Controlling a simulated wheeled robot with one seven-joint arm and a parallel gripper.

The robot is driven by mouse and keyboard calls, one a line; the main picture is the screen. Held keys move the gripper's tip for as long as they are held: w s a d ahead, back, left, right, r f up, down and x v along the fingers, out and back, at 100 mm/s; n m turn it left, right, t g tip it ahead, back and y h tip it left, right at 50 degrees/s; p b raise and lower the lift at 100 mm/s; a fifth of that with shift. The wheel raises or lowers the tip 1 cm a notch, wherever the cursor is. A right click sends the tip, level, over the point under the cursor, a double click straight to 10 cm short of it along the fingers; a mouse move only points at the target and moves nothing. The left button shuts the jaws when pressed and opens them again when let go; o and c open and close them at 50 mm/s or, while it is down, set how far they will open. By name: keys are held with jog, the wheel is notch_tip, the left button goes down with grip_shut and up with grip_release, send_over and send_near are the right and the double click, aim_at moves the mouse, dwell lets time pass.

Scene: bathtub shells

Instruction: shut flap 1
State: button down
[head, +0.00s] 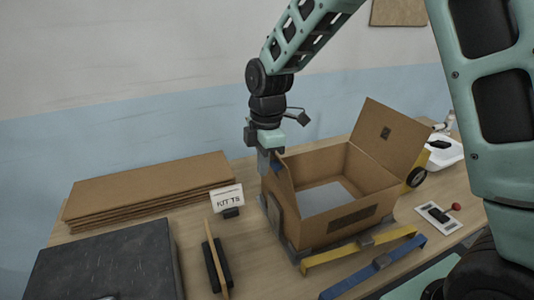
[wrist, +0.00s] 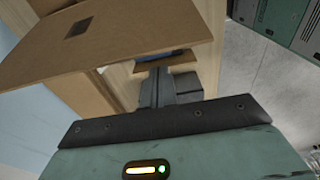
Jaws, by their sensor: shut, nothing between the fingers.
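An open cardboard box (head: 330,222) stands on the workbench with a pale sheet inside. A large flap (head: 392,135) with a dark patch stands raised and leaning outward at its right. I cannot tell which is flap 1. My gripper (head: 265,170) is shut and points down beside the left flap, close to its outer side; contact is unclear. In the wrist view, my gripper (wrist: 165,88) shows below a cardboard panel (wrist: 120,38) with a dark patch.
Flat cardboard sheets (head: 145,190) lie left, behind a KIT T5 sign (head: 227,199). A dark slab (head: 105,265) is front left. A black holder (head: 217,265), a yellow bar (head: 355,250) and a blue bar (head: 370,272) lie near the box. A white tray (head: 446,155) stands right.

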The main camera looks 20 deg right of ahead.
jog(key=shift+d+r, duration=0.1)
jog(key=shift+d, duration=0.4)
jog(key=shift+d, duration=0.1)
jog(key=shift+d+r+y, duration=0.25)
jog(key=shift+d+y, duration=0.25)
jog(key=shift+d, duration=0.3)
jog(key=d+f+y+b, duration=0.4)
jog(key=d+y+b, duration=0.3)
jog(key=d, duration=0.5)
jog(key=d+f+y+b, duration=0.4)
jog(key=d+y+b, duration=0.3)
jog(key=d+b, duration=0.3)
jog(key=shift+d+f, duration=0.4)
jog(key=shift+d, duration=0.45)
